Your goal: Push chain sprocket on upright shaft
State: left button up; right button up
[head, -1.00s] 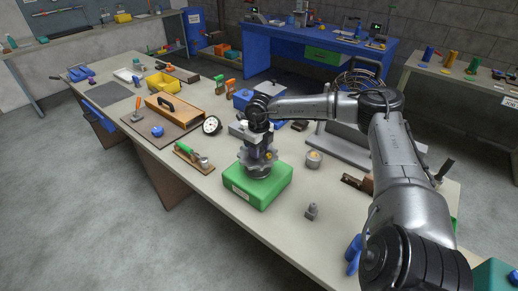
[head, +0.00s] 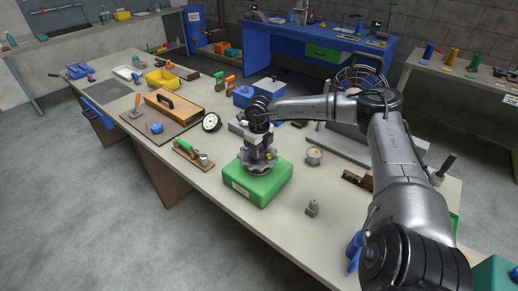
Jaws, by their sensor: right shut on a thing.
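A green block (head: 255,189) with a pale label sits on the workbench. The grey toothed sprocket (head: 246,166) is right above the block's top, roughly level. My right gripper (head: 260,157) points straight down and is shut on the sprocket. The upright shaft is hidden by the sprocket and the gripper, so I cannot tell how far down on it the sprocket is, or whether it touches the block. My left gripper is not in view.
A green-handled tool on a wooden board (head: 186,151) lies left of the block. A round dial (head: 210,122) stands behind it. A small grey fitting (head: 312,207) and a round cup (head: 314,156) are to the right. The bench front is clear.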

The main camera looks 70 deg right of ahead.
jog(key=shift+f, duration=0.25)
jog(key=shift+f+b, duration=0.35)
jog(key=shift+f+b, duration=0.4)
jog(key=shift+f, duration=0.3)
jog(key=o, duration=1.3)
notch_tip(320, 180, up, 14)
jog(key=shift+f+p, duration=0.1)
jog(key=shift+p, duration=0.8)
